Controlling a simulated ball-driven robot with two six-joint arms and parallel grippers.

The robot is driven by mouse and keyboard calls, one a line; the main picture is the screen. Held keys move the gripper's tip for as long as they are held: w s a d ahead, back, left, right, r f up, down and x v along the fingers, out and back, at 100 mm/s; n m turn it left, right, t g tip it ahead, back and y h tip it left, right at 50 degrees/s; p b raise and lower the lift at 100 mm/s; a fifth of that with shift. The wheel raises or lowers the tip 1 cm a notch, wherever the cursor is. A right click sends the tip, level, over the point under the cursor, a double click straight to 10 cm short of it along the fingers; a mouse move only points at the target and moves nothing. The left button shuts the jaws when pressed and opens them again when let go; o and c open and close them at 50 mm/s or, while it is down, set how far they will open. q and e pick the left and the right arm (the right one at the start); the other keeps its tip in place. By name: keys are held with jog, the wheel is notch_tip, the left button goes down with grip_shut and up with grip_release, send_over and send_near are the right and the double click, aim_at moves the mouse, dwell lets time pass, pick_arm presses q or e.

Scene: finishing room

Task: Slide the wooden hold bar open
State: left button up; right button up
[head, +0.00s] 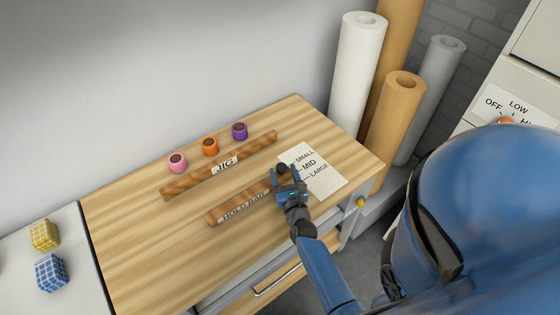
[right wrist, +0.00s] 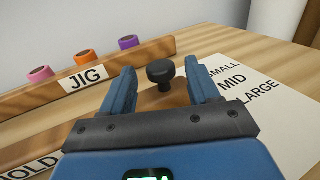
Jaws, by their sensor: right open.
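The wooden hold bar (head: 230,209), labelled HOLD BAR, lies on the wooden worktop in front of a parallel wooden bar labelled JIG (head: 190,179). A dark round knob (head: 281,168) stands near the hold bar's right end. In the right wrist view the knob (right wrist: 161,73) is between and just beyond my fingertips. My right gripper (head: 287,178) is open at the knob, a finger on either side, and hides part of the bar's right end. A white card (head: 324,179) reads SMALL, MID and LARGE beside it. My left gripper is not in view.
Pink (head: 177,163), orange (head: 210,146) and purple (head: 239,131) rolls sit behind the JIG bar. Yellow (head: 44,235) and blue (head: 51,273) checked blocks lie on a white surface at left. Tall rolls (head: 357,75) stand behind the worktop's right end. The worktop's left part is clear.

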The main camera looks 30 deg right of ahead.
jog(key=shift+x, duration=2.6)
grip_shut()
